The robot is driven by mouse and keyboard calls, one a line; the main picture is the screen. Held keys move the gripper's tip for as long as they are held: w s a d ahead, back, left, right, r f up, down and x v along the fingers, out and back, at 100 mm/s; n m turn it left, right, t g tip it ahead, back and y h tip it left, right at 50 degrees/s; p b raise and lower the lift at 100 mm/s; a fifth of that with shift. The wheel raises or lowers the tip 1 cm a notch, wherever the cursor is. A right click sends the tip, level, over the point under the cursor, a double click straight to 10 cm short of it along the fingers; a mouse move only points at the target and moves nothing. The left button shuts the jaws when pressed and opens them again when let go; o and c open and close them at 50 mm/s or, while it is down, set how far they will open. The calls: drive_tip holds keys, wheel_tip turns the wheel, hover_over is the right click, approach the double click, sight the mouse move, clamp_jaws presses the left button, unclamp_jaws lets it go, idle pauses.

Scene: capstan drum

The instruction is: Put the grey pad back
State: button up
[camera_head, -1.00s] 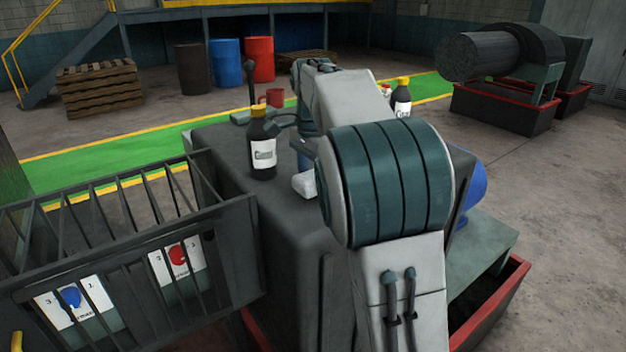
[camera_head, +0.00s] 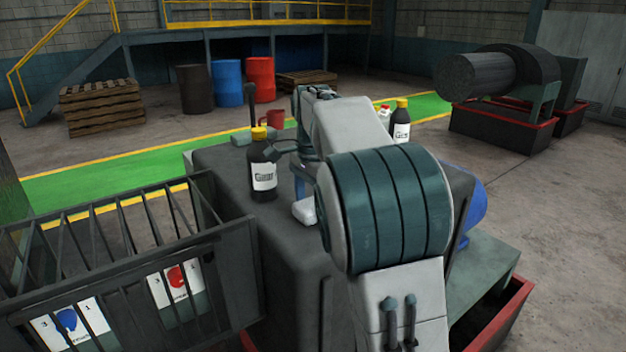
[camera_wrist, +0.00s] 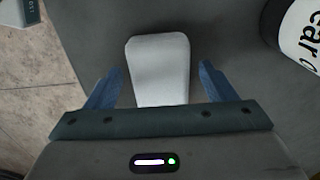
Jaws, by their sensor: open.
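A pale grey, rounded pad (camera_wrist: 160,72) lies on the dark grey machine top in the wrist view. In the head view this pale pad (camera_head: 304,211) is partly hidden behind my arm. My gripper (camera_wrist: 161,70) is open, with its blue fingers on either side of the pad. The pad's near end reaches the gripper's front edge in the picture. I cannot tell the height of the fingers above the surface.
A dark labelled bottle with a yellow cap (camera_head: 263,165) stands left of the pad. Another yellow-capped bottle (camera_head: 401,121), a red mug (camera_head: 275,119) and a grey-green block (camera_head: 242,138) are farther back. A barred rack (camera_head: 130,262) is at the front left.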

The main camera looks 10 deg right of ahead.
sight(314, 203)
wheel_tip(314, 203, up, 12)
drive_tip(key=shift+f+p, duration=0.25)
drive_tip(key=shift+p, duration=0.15)
drive_tip(key=s+f+n+t, duration=0.2)
drive_tip(key=s+f+n, duration=0.4)
drive_tip(key=s+f, duration=0.3)
drive_tip(key=s+f+n+t, duration=0.2)
drive_tip(key=s+f+n, duration=0.5)
drive_tip(key=s, duration=1.1)
wheel_tip(314, 203, down, 2)
drive_tip(key=shift+d+f+n, duration=0.15)
drive_tip(key=shift+f+n, duration=0.1)
drive_tip(key=shift+n, duration=0.05)
drive_tip(key=shift+f+b, duration=0.35)
drive_tip(key=shift+f, duration=0.05)
